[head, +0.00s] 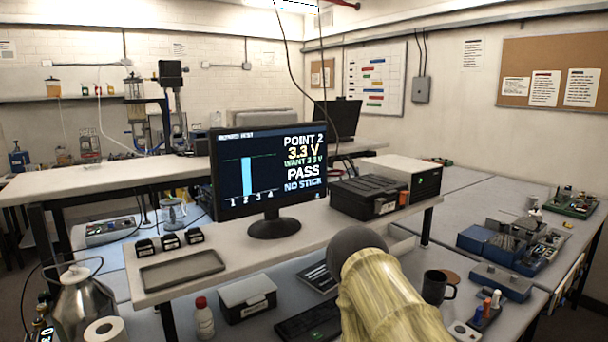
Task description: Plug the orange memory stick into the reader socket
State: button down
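A small upright orange piece (486,306) stands beside a white one in a dark holder (478,321) at the lower right of the head view. It may be the orange memory stick, but it is too small to tell. I cannot pick out the reader socket. The monitor (270,172) reads "POINT 2", "3.3 V", "PASS" and "NO STICK". A pale yellow sleeved arm link with a dark grey rounded end rises at the bottom centre and seems to be mine. My gripper is not in view.
A raised shelf (230,287) carries the monitor, a grey tray (182,270), a black case (368,197) and a box with a green display (428,183). Below are a dark mug (434,287), a lidded box (247,297) and a red-capped bottle (203,318). Blue fixtures (500,282) occupy the right bench.

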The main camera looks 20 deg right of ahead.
aim_at(488, 303)
jog(key=z, duration=3.1)
jog(key=i, duration=1.7)
